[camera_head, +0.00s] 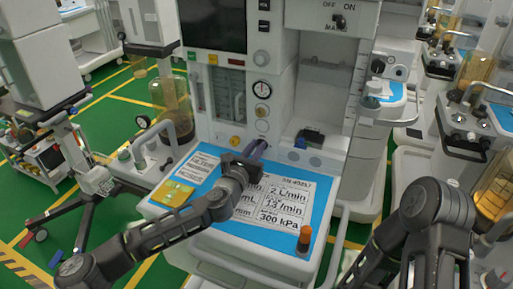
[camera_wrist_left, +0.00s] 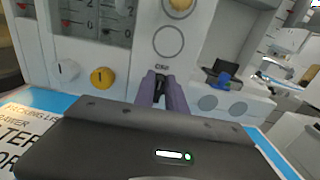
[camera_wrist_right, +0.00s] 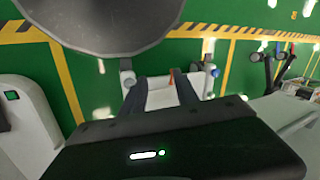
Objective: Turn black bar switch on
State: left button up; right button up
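On the front of the white anaesthesia machine, a small black bar switch (camera_wrist_left: 160,76) shows under a short printed label in the left wrist view, at the tips of my left fingers. My left gripper (camera_head: 258,148) reaches up to the lower front panel in the head view. Its two fingers are close together with a narrow gap, one on each side of the switch. I cannot tell if they touch it. A black knob (camera_head: 339,21) marked OFF, ON and MAIN is at the upper right of the machine. My right gripper (camera_wrist_right: 160,82) is open and empty above the floor.
The machine's blue-edged worktop (camera_head: 240,240) carries printed labels, a yellow pad (camera_head: 173,193) and an orange-capped item (camera_head: 304,238). A yellow knob (camera_wrist_left: 102,77) is left of the switch. Other carts crowd the right.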

pick_arm(q)
grip_shut()
dwell(0.4)
jog(key=shift+s+d+f+m+b, duration=0.1)
jog(key=shift+d+m+b, duration=0.05)
jog(key=shift+m+b, duration=0.7)
jog(key=shift+d+f+m+b, duration=0.1)
jog(key=shift+m+b, duration=0.55)
jog(key=shift+m, duration=0.4)
jog(key=shift+s+d+m+b, duration=0.1)
jog(key=shift+d+m+b, duration=0.1)
jog(key=shift+m+b, duration=1.15)
jog(key=shift+m+p, duration=0.35)
jog(key=shift+o, duration=2.2)
grip_release()
